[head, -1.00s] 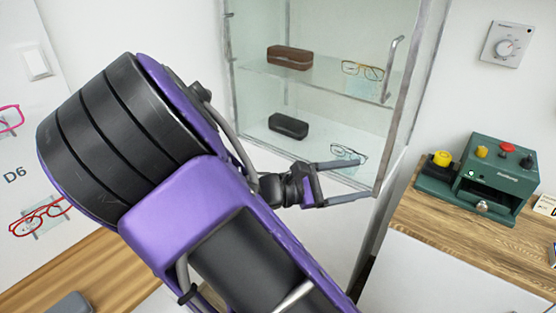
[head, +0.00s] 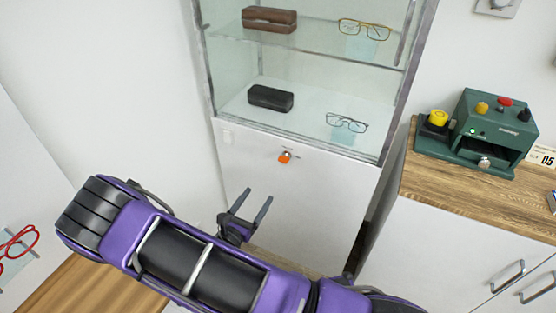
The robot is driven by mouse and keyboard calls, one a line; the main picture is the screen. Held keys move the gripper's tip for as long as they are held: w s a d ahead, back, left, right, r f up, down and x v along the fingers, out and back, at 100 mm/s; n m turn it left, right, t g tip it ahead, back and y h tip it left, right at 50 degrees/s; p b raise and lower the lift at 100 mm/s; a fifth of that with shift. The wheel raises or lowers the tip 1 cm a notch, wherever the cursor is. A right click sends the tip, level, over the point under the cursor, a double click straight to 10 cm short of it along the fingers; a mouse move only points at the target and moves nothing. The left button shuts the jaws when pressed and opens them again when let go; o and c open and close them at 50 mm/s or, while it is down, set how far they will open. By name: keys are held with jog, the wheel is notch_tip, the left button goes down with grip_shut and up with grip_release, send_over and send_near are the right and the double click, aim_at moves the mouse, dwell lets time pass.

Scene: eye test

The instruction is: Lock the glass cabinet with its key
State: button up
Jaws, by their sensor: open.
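The glass cabinet (head: 330,144) stands in the middle of the head view, with a metal frame, glass shelves and a white lower panel. A small key with an orange tag or head (head: 285,157) is at a lock in the white panel, just under the glass part. How far the key sits in the lock is too small to tell. My gripper (head: 257,195) is open and empty, pointing up, below and a little left of the key and apart from it in the picture. I cannot tell whether the glass door is fully shut.
In the cabinet are a brown case (head: 269,20), a black case (head: 270,97), yellow-framed glasses (head: 365,29) and dark-framed glasses (head: 346,122). A green machine (head: 490,130) stands on a wooden counter (head: 460,190) at right. Red glasses (head: 18,243) show at lower left.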

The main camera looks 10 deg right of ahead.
aim_at(282, 161)
jog(key=b+x, duration=0.1)
jog(key=x, duration=1.6)
grip_shut()
